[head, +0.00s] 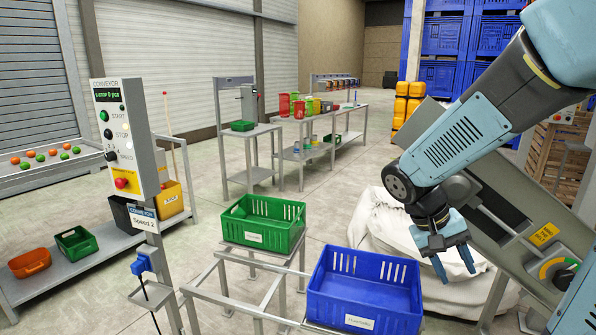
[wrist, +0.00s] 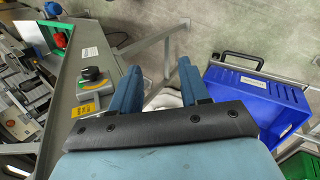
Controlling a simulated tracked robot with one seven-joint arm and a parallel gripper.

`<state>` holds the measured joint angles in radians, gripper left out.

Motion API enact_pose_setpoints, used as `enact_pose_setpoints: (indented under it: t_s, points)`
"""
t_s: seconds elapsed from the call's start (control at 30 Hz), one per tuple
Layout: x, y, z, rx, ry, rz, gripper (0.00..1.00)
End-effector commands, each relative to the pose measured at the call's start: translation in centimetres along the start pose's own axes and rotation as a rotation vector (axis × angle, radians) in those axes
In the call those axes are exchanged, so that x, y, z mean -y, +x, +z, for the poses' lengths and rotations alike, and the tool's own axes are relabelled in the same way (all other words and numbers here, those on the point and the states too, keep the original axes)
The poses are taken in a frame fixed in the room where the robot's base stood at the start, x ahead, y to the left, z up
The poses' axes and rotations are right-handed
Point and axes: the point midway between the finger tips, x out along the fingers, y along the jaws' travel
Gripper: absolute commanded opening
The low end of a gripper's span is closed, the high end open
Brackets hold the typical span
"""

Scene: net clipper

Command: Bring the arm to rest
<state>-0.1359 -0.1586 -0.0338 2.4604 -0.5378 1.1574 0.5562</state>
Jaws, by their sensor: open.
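My arm reaches in from the upper right in the head view, light blue and dark grey, bent downward. My gripper (head: 448,260) hangs at its end with the two blue fingers apart and nothing between them. It is in front of the white sack and to the upper right of the blue crate (head: 352,322). In the wrist view my gripper (wrist: 160,85) shows two spread fingers with an empty gap, and the blue crate (wrist: 255,100) lies to their right.
A grey machine with a dial (head: 557,270) stands close to the right of my gripper. A white sack (head: 385,225) lies behind it. A green crate (head: 262,242) sits on a stand at centre. A conveyor control post (head: 125,140) stands at left. Open floor lies between the stands and the back tables.

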Motion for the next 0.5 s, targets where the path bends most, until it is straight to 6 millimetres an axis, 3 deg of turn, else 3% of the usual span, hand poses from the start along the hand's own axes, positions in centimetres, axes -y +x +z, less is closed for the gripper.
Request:
enact_pose_setpoints:
  t_s: [0.5]
  points:
    - [-0.2, -7.2, 4.5, -0.338, -0.004, -0.391, 0.45]
